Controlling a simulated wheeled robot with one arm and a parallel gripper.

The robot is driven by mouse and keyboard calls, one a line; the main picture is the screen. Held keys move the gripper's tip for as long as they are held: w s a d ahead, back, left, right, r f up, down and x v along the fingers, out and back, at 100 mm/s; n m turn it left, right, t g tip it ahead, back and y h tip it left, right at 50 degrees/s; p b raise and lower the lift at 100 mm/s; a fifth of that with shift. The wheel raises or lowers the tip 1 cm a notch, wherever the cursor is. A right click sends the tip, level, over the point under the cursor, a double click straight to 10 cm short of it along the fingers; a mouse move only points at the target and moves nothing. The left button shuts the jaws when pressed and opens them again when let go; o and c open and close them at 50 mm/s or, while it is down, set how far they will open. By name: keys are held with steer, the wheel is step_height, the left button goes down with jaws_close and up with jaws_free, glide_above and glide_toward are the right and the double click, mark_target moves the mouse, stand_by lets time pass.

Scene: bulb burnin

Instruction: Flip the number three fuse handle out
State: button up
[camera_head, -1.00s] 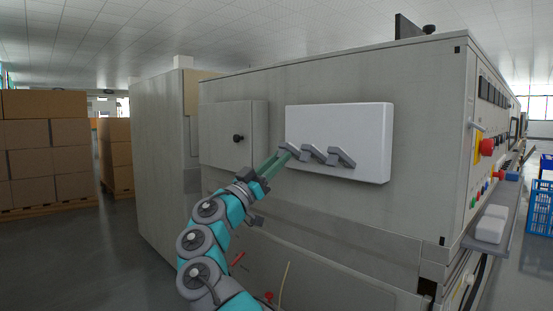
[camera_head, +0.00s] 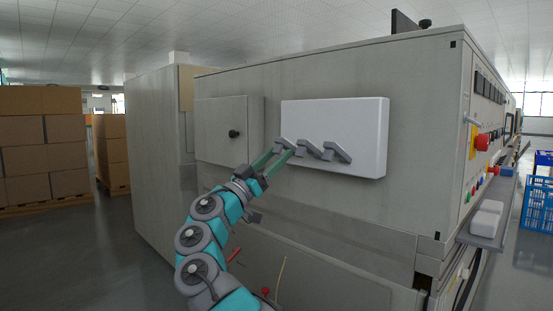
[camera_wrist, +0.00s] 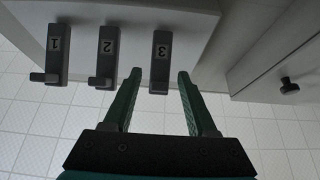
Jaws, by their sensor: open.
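The number three fuse handle (camera_wrist: 160,60) is a dark grey lever marked 3, on the white fuse panel (camera_wrist: 190,8). In the head view it is the leftmost handle (camera_head: 284,145) on the panel (camera_head: 340,120). The number two handle (camera_wrist: 106,58) and number one handle (camera_wrist: 56,55) sit beside it in a row. My gripper (camera_wrist: 157,74) is open, its green fingers on either side of the lower end of handle three, with gaps visible. In the head view my gripper (camera_head: 281,154) is at the panel's lower left. I cannot tell the depth of the fingers around the handle.
A grey box with a black knob (camera_head: 234,133) stands left of the panel. Control buttons and a red knob (camera_head: 482,142) are on the cabinet's right side. Stacked cartons (camera_head: 40,140) stand far left. Open floor lies between the cartons and the cabinet.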

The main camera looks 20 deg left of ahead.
steer(key=shift+s, duration=0.1)
steer(key=v, duration=0.7)
steer(key=shift+s+f, duration=0.2)
steer(key=shift+a, duration=0.1)
steer(key=shift+s, duration=0.1)
